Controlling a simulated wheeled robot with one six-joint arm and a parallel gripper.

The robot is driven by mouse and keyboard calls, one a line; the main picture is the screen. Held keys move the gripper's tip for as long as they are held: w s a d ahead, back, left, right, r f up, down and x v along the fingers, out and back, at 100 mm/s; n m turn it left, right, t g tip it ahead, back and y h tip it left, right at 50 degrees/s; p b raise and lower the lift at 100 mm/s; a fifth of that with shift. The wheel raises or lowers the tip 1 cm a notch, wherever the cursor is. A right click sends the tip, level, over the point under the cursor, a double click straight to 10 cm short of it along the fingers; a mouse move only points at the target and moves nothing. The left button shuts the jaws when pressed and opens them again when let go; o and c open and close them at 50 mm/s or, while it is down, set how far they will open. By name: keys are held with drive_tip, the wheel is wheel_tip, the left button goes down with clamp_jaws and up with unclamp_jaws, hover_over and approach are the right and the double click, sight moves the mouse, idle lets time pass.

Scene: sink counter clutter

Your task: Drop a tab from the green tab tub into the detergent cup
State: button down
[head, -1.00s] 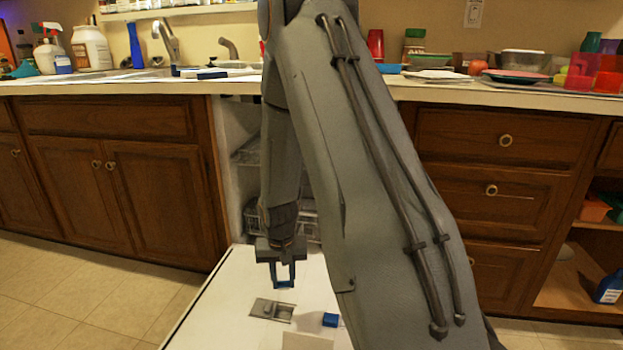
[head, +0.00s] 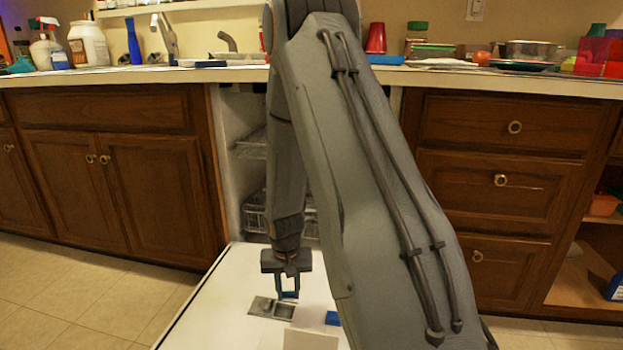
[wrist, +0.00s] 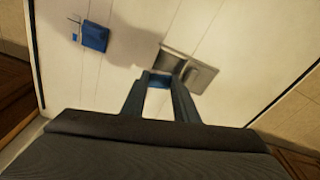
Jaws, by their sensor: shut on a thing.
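My gripper (head: 288,296) points down just above the open dishwasher door (head: 225,320). Its fingers are shut on a small blue tab (wrist: 159,80), which shows between the fingertips in the wrist view. The grey detergent cup (head: 285,311) is open in the door's inner face, with its lid plate (head: 262,305) to the left.
A blue block (head: 333,318) lies on the door to the right of the cup, partly behind my arm; it also shows in the wrist view (wrist: 95,37). A pale panel (head: 311,340) is at the front. Dishwasher racks (head: 255,213) are behind my gripper.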

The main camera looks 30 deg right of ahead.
drive_tip(key=c, duration=1.3)
unclamp_jaws()
drive_tip(key=shift+r, duration=0.1)
wheel_tip(320, 180, up, 8)
drive_tip(key=p, duration=0.3)
drive_tip(key=shift+s+a+f, duration=0.2)
drive_tip(key=shift+s+a, duration=0.05)
drive_tip(key=shift+s, duration=0.2)
